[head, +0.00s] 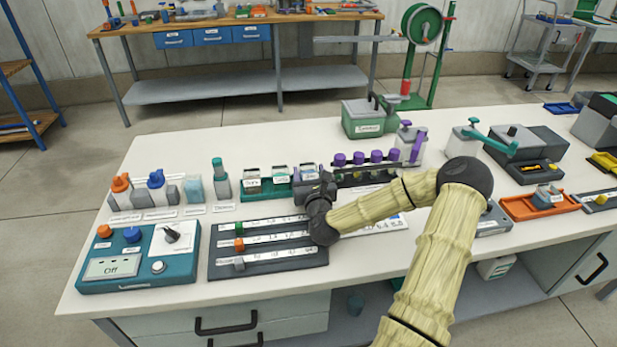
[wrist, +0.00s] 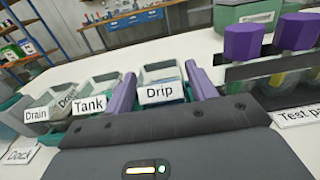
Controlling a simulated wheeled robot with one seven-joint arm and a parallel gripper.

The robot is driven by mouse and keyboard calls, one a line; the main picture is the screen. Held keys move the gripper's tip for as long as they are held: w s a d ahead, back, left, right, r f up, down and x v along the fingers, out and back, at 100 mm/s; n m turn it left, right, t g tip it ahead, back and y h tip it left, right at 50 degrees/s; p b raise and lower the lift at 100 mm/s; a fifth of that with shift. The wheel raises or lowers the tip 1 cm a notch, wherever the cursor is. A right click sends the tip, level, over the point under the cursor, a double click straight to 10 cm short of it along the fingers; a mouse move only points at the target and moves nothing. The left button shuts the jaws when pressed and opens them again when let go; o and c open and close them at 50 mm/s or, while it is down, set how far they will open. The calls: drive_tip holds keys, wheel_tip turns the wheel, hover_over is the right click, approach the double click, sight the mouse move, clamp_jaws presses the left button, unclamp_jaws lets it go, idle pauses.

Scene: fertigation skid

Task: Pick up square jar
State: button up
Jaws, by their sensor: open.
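Several square, clear-walled jars with white labels stand in a row in a green rack. In the wrist view, the jar labelled "Drip" (wrist: 161,77) stands between the two purple fingers of my gripper (wrist: 161,73). The fingers are open, one on each side of it; I cannot tell whether they touch it. The "Tank" jar (wrist: 89,93) is just left of the left finger, and the "Drain" jar (wrist: 36,117) is farther left. In the head view, my gripper (head: 320,190) is at the right end of the green rack (head: 262,193), partly hiding the Drip jar (head: 308,172).
A dark rack with purple-capped bottles (head: 377,157) stands close on the right. A teal control box (head: 140,260) and a dark slotted board (head: 265,262) lie in front. A green-grey box (head: 362,122) stands behind. The white benchtop (head: 240,140) is clear behind the jars.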

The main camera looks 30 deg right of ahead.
sight(307, 165)
drive_tip(key=shift+x, duration=1.5)
drive_tip(key=c, duration=0.8)
drive_tip(key=shift+r, duration=0.1)
wheel_tip(307, 165, up, 10)
drive_tip(key=shift+f+p, duration=0.1)
drive_tip(key=shift+p, duration=0.75)
